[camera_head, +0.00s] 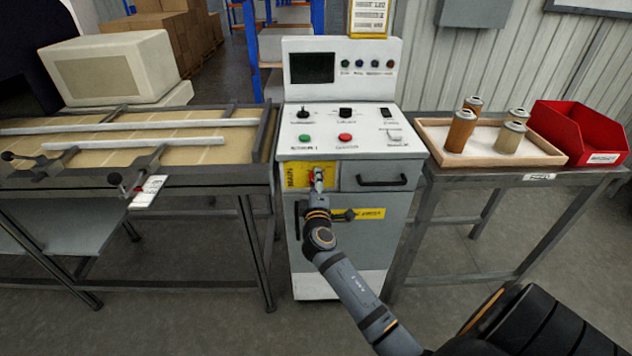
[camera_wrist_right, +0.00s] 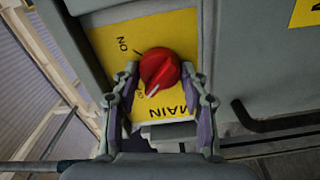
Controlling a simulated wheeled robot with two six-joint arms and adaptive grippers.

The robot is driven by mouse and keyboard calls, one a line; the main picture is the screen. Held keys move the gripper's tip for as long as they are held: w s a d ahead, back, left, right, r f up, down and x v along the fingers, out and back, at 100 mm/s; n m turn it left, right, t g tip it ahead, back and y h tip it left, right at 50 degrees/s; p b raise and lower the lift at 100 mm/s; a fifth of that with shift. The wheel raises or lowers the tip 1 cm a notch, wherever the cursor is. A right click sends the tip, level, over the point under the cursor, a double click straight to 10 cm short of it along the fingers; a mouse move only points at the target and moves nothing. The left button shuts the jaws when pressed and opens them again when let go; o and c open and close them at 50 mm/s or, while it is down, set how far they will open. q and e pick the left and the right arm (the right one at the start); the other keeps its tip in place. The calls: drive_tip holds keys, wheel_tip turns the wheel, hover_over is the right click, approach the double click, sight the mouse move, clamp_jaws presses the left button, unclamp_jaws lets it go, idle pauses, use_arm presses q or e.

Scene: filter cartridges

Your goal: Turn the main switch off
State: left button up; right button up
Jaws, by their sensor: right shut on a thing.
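The main switch is a red rotary knob (camera_wrist_right: 158,66) on a yellow plate (camera_wrist_right: 115,45) marked MAIN and ON. In the head view the yellow plate (camera_head: 297,175) is on the upper left of the grey cabinet's front, and the red knob is mostly hidden by my gripper. My right gripper (camera_head: 318,182) reaches it from the front. In the right wrist view its fingers (camera_wrist_right: 160,75) stand on both sides of the knob, shut on it. The knob's white mark points to the lower left there, away from the ON label; another label is partly hidden. My left gripper is not in view.
The cabinet top (camera_head: 350,145) carries buttons and small switches. A drawer handle (camera_head: 382,181) is right of the main switch, and a yellow label (camera_head: 370,213) below.

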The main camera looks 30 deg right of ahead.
drive_tip(key=shift+f, duration=0.1)
idle(0.3)
drive_tip(key=o, duration=1.1)
drive_tip(key=shift+o, duration=0.2)
drive_tip(key=v, duration=1.2)
